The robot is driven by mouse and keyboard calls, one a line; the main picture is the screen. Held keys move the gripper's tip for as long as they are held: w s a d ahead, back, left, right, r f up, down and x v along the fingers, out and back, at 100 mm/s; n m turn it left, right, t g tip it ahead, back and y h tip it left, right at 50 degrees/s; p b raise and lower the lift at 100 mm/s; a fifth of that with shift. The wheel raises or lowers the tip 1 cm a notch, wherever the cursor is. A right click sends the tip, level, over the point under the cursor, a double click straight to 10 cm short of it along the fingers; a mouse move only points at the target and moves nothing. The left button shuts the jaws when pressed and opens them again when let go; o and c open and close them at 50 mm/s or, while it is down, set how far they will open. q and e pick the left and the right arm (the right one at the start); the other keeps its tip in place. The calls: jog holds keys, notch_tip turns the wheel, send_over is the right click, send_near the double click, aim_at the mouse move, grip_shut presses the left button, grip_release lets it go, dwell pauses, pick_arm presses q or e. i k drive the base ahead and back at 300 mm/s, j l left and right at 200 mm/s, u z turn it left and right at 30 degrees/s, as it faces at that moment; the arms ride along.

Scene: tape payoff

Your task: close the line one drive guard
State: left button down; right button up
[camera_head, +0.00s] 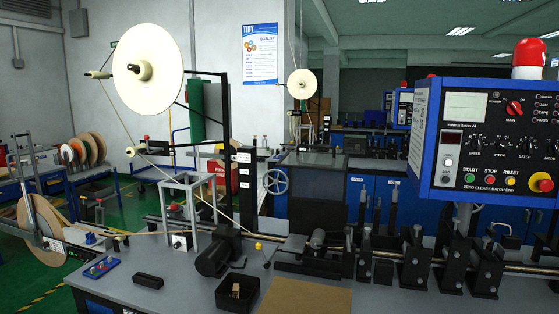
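A bench (190,290) runs across the foreground with a tape line on it. No part is clearly marked as the line one drive guard. A dark, low housing (314,258) sits mid-bench around the shaft, with a flat dark panel (318,160) standing behind it. A grey open frame (190,200) stands to the left of these. I cannot tell which of these is the guard, or whether it is open. Neither of my grippers is in view.
A blue control box (490,140) with a red beacon (528,58) overhangs the right side. A large cream reel (148,70) stands at upper left. A black motor (217,258), a black bin (237,292) and a brown board (305,297) occupy the front of the bench.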

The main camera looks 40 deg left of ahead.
aim_at(313, 176)
jog(key=u, duration=0.9)
jog(key=j+z, duration=0.15)
